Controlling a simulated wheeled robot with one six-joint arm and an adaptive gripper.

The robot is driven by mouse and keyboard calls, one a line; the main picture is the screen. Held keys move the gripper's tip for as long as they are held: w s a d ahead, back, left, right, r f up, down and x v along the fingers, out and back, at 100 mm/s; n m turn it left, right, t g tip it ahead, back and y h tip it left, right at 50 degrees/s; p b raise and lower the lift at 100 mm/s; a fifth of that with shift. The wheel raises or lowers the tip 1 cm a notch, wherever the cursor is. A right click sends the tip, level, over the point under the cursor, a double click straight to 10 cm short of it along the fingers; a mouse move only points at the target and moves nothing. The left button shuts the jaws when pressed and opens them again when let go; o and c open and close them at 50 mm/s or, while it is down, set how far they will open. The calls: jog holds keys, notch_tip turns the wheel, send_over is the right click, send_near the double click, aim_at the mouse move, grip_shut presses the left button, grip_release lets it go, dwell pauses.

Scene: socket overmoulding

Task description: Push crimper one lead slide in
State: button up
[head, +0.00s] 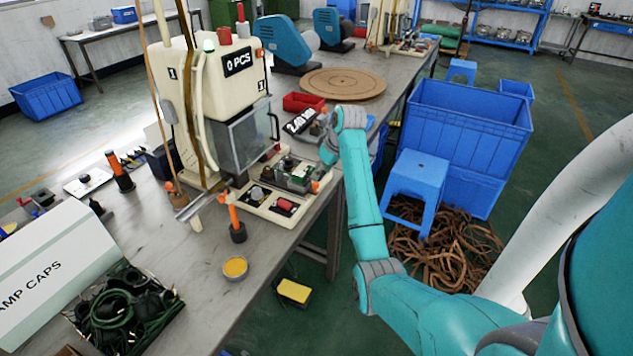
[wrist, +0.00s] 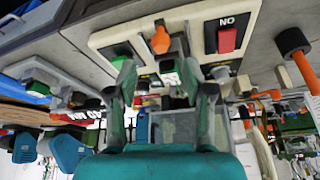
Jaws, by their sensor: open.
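The cream crimper (head: 205,85) stands on the bench with a "0 PCS" display and a clear guard at its front. Contact with the slide cannot be told.
A red "NO" switch (wrist: 227,38) sits beside the knob. A red bin (head: 303,102) and a round wooden board (head: 343,83) lie behind my gripper. An orange-handled tool (head: 236,225) stands in front of the plate. Blue crates (head: 465,120) and a blue stool (head: 415,180) are right of the bench.

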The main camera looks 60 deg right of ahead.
aim_at(316, 183)
jog(key=shift+x, duration=3.2)
grip_shut()
